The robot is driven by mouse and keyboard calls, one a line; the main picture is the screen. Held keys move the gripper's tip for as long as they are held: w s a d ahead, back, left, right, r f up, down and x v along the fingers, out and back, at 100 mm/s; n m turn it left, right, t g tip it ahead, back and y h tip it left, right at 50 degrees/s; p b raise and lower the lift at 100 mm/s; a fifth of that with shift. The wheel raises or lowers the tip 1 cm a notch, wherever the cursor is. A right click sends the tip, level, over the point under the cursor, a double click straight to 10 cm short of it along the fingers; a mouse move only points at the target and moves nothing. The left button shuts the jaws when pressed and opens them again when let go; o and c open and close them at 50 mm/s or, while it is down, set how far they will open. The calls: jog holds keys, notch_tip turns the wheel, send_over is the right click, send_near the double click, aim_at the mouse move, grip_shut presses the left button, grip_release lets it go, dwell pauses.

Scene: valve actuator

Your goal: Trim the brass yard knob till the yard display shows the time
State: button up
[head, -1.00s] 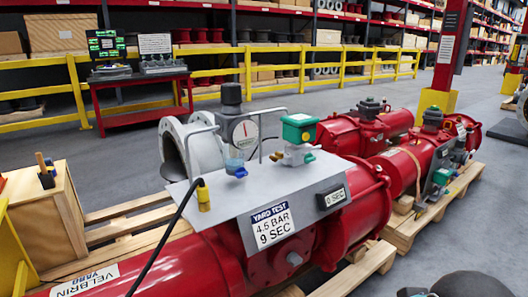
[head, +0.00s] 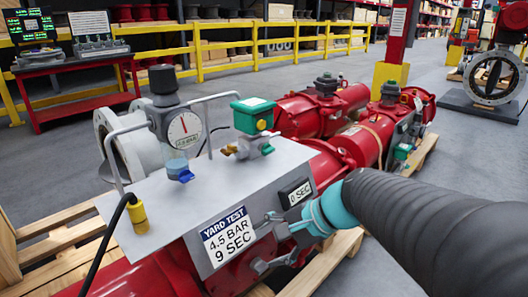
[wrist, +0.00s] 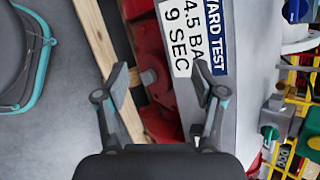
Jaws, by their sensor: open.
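The yard test sign (head: 229,236) on the grey panel reads 4.5 BAR, 9 SEC. The dark yard display (head: 296,193) beside it reads 0 SEC. My gripper (head: 265,240) is open in front of the panel's lower right edge. In the wrist view its fingers (wrist: 159,78) spread either side of a small round grey end (wrist: 149,77) against red metal; contact and depth cannot be told. A small brass-coloured piece (head: 229,150) sits beside the green box (head: 252,115), which carries a yellow knob (head: 262,124). I cannot tell which is the brass yard knob.
A pressure gauge (head: 184,130) and bent grey rails stand on the panel. A black cable with a yellow plug (head: 138,217) hangs at its left. Red actuators (head: 318,113) lie behind on wooden pallets.

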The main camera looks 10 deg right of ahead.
jog(key=w+d+r+m+t+y, duration=0.2)
jog(key=w+d+m+t+y, duration=0.25)
jog(key=w+m, duration=0.55)
jog(key=m+t+h+b, duration=0.1)
jog(key=m+t+h, duration=0.1)
jog(key=m+t, duration=0.45)
send_near(271, 151)
jog(key=shift+g+y, duration=0.25)
jog(key=shift+g, duration=0.05)
jog(key=p+x, duration=0.1)
jog(key=x, duration=0.7)
jog(key=shift+w+r, duration=0.2)
jog(key=shift+w, duration=0.25)
jog(key=c, duration=1.1)
jog(key=shift+c, duration=0.2)
